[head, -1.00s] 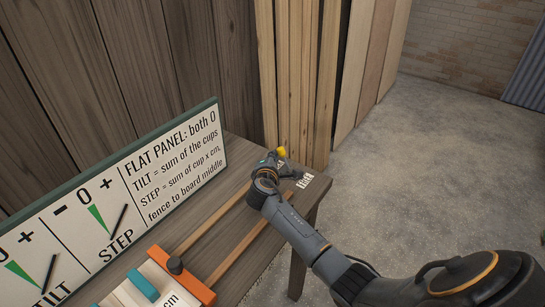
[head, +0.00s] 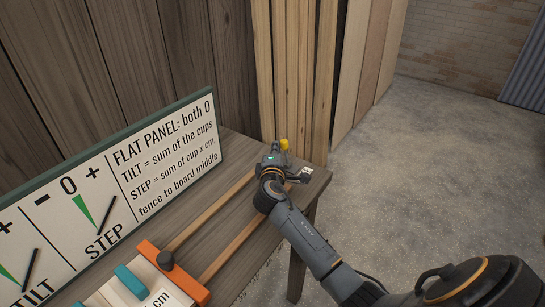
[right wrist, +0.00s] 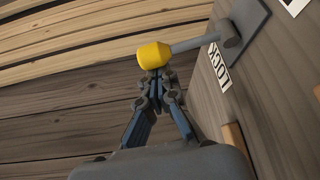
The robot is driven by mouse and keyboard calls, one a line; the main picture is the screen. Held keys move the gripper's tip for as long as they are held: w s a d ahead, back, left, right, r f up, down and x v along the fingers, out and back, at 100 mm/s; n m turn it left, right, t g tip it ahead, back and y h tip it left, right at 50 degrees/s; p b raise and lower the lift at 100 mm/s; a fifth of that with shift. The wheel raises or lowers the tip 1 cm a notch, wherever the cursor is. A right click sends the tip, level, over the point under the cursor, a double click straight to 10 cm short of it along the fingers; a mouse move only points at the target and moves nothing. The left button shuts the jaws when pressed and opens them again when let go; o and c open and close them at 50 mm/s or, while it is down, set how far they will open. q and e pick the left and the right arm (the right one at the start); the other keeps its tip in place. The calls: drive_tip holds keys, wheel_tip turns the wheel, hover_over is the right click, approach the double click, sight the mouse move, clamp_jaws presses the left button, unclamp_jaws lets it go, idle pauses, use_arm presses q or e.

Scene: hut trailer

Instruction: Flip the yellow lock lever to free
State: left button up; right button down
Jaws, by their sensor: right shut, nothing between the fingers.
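The lock lever shows in the right wrist view as a grey rod (right wrist: 196,43) with a yellow knob (right wrist: 154,55) on its end. The rod runs from a grey mount on the bench, beside a label reading LOCK (right wrist: 219,66). My right gripper (right wrist: 156,78) is shut and empty, its fingertips right at the knob's near side; I cannot tell if they touch. In the head view the yellow knob (head: 284,145) shows just past my right gripper (head: 274,152), which hides most of the rod and mount. My left gripper is not in view.
The wooden bench (head: 240,150) carries a sign board (head: 120,190) with TILT and STEP dials. Two wooden rails (head: 215,208) and an orange-edged block (head: 172,272) lie in front of it. Planks (head: 295,80) lean behind the bench; open floor (head: 420,180) lies right.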

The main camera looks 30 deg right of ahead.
sight(286, 146)
drive_tip(key=s+m+b, duration=0.1)
drive_tip(key=b, duration=0.1)
drive_tip(key=s+d+m+t+h+b, duration=0.1)
drive_tip(key=m+b, duration=0.1)
drive_tip(key=b, duration=0.1)
drive_tip(key=shift+s+f+b, duration=0.15)
drive_tip(key=shift+f+b, duration=0.05)
drive_tip(key=shift+b, duration=0.1)
drive_tip(key=shift+s+d+r+m+t+b, duration=0.2)
drive_tip(key=shift+s+r+m+t+b, duration=0.1)
drive_tip(key=shift+s, duration=0.2)
drive_tip(key=shift+s+d, duration=0.2)
drive_tip(key=shift+s, duration=0.25)
drive_tip(key=shift+s+d, duration=0.1)
drive_tip(key=shift+s, duration=0.25)
drive_tip(key=shift+s+d+f, duration=0.1)
drive_tip(key=shift+s+f, duration=0.05)
drive_tip(key=shift+f, duration=0.1)
